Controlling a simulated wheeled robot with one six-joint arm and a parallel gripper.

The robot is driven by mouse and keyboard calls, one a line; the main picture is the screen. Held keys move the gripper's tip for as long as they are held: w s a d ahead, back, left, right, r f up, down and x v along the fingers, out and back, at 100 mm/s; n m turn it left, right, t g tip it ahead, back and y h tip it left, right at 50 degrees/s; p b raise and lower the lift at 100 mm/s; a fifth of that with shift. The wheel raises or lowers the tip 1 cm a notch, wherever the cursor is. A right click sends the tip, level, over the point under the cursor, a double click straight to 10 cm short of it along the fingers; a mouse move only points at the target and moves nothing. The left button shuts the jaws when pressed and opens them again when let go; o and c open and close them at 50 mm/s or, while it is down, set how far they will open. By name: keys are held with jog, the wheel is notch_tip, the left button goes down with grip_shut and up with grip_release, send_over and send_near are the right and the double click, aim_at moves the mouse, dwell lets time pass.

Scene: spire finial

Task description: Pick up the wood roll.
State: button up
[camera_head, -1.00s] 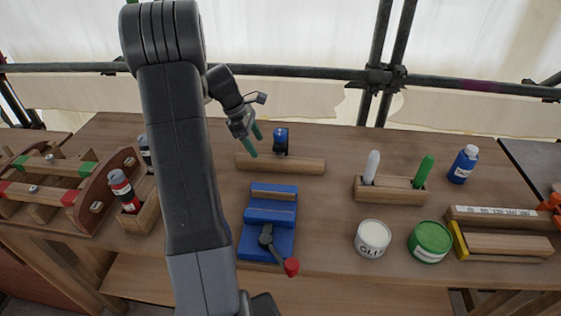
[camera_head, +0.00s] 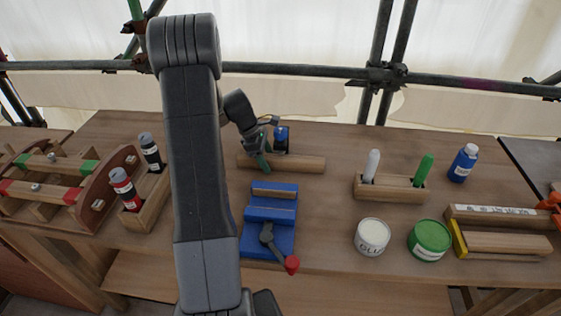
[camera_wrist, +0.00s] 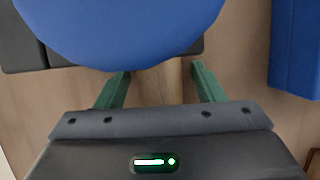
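The wood roll (camera_head: 300,165) is a light brown wooden bar lying left to right on the bench, behind the blue vise. My gripper (camera_head: 263,161) is at its left half, with the green fingers pointing down. In the wrist view the two green fingers of my gripper (camera_wrist: 160,88) are apart. A stretch of the wood roll (camera_wrist: 161,82) shows between them, with a narrow gap at each side. Whether the fingers reach down past its top cannot be told. The rest of the roll is hidden by the blue round thing and my gripper.
A blue-topped tool (camera_head: 282,138) stands just behind the roll, close to my gripper; its round blue top (camera_wrist: 120,25) fills the upper wrist view. The blue vise (camera_head: 268,225) is in front. A marker holder (camera_head: 390,190), glue tin (camera_head: 373,236) and green tin (camera_head: 429,240) are right.

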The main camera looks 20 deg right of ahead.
jog(key=c, duration=1)
jog(key=shift+r, duration=0.15)
